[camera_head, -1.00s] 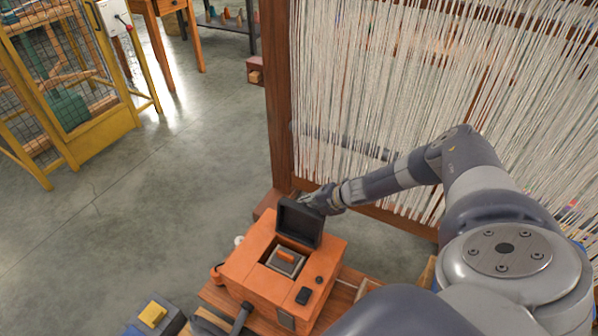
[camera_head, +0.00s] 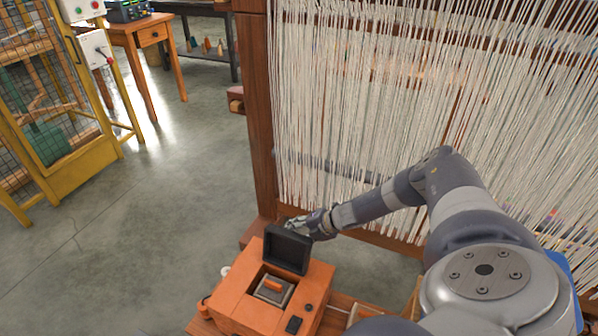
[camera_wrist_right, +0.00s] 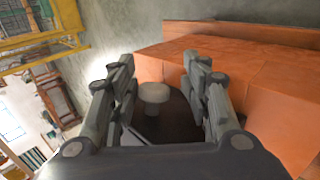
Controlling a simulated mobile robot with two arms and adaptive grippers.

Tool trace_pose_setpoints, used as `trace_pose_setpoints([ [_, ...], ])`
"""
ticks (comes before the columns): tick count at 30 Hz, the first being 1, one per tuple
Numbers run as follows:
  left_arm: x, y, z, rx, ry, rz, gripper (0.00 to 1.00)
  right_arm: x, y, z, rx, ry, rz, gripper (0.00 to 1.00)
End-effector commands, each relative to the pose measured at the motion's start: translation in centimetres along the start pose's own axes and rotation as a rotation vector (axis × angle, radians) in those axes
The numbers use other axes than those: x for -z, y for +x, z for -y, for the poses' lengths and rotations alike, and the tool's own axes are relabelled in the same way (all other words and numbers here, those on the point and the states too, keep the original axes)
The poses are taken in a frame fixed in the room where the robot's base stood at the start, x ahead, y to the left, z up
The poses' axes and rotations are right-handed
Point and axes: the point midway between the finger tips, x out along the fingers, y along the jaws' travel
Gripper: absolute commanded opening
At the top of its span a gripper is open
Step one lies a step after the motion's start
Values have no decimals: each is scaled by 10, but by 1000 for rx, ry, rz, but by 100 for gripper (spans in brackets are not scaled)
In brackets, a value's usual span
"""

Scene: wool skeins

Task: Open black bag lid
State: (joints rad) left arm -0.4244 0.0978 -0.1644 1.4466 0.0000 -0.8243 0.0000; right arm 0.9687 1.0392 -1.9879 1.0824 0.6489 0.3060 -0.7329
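The black lid (camera_head: 287,250) stands raised, tilted up at the back of an orange box (camera_head: 245,296). The box's square opening is uncovered and shows a grey block with an orange handle (camera_head: 273,290) inside. No bag as such shows; this is the only black lid I see. My right gripper (camera_head: 300,224) is behind the lid's upper edge. In the right wrist view its two fingers (camera_wrist_right: 160,75) are apart, with a pale round knob (camera_wrist_right: 154,93) and a dark surface visible between and below them. Contact with the lid cannot be told. My left gripper is out of view.
A wooden loom frame (camera_head: 258,120) with hanging white threads stands close behind my right arm. A yellow mesh cage (camera_head: 95,150) and a wooden table (camera_head: 150,38) stand at the left. The grey floor (camera_head: 180,190) between is clear.

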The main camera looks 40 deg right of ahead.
Motion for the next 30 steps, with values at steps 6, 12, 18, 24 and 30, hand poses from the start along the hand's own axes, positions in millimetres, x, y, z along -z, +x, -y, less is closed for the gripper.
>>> trace_pose_setpoints([
  [6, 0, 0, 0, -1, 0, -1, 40, 0, -16, 0, -2, 2, -2, 44],
  [12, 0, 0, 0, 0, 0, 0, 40, -1, -54, 1, -3, 2, 2, 44],
  [18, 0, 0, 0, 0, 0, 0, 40, -2, -92, 3, -1, 4, 5, 44],
  [24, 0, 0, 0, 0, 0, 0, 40, -3, -117, 4, 0, 4, 7, 44],
  [30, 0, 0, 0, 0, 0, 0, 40, -3, -124, 5, 1, 5, 6, 44],
])
